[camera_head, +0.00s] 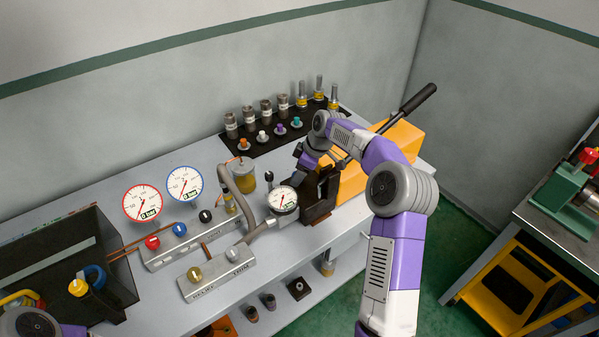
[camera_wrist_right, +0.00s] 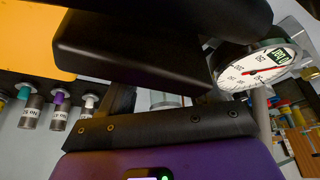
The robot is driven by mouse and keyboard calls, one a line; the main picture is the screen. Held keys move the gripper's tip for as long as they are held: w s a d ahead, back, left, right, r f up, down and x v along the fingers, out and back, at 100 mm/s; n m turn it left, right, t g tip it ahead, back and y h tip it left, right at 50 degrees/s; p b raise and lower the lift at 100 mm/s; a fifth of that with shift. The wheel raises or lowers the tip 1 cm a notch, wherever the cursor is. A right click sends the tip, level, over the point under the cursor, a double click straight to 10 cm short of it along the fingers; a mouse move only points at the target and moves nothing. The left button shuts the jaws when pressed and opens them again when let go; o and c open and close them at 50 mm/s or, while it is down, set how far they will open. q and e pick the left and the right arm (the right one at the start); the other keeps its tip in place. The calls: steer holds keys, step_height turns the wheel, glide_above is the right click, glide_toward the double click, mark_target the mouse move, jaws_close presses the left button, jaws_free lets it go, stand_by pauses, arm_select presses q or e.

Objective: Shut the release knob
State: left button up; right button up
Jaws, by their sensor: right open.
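The yellow hand pump (camera_head: 354,182) stands at the right end of the bench, with its black-gripped lever (camera_head: 415,99) raised to the right. My right gripper (camera_head: 317,192) is open at the pump's left end, beside the round pressure gauge (camera_head: 284,199). Dark parts crowd this spot, and I cannot tell contact. In the right wrist view the gauge (camera_wrist_right: 262,66) is close on the right and the pump's yellow body (camera_wrist_right: 38,42) is at upper left. I cannot pick out the release knob for certain; my arm hides much of the pump's near end. My left gripper is out of view.
Fittings stand on a black mat (camera_head: 262,143) behind. A dark bin (camera_head: 113,270) is at left. A second bench (camera_head: 565,235) is right.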

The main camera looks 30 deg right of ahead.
steer(key=c, duration=1)
steer(key=shift+c, duration=0.2)
steer(key=shift+m, duration=0.3)
steer(key=m+h+b, duration=0.1)
steer(key=m, duration=0.1)
steer(key=shift+a+m+t, duration=0.15)
steer(key=shift+m+t, duration=0.15)
steer(key=shift+m, duration=0.1)
steer(key=m+h, duration=0.1)
steer(key=m, duration=0.3)
steer(key=shift+s+a+m+t+h, duration=0.1)
steer(key=shift+a+m+t+h, duration=0.05)
steer(key=shift+m+t+h, duration=0.2)
steer(key=m+h, duration=0.2)
steer(key=m, duration=0.3)
steer(key=shift+a, duration=0.1)
steer(key=shift+m+g+h, duration=0.35)
steer(key=shift+m+h, duration=0.1)
steer(key=shift+m, duration=0.8)
steer(key=shift+m+g+h, duration=0.3)
steer(key=shift+m+h, duration=0.1)
steer(key=shift+m, duration=0.8)
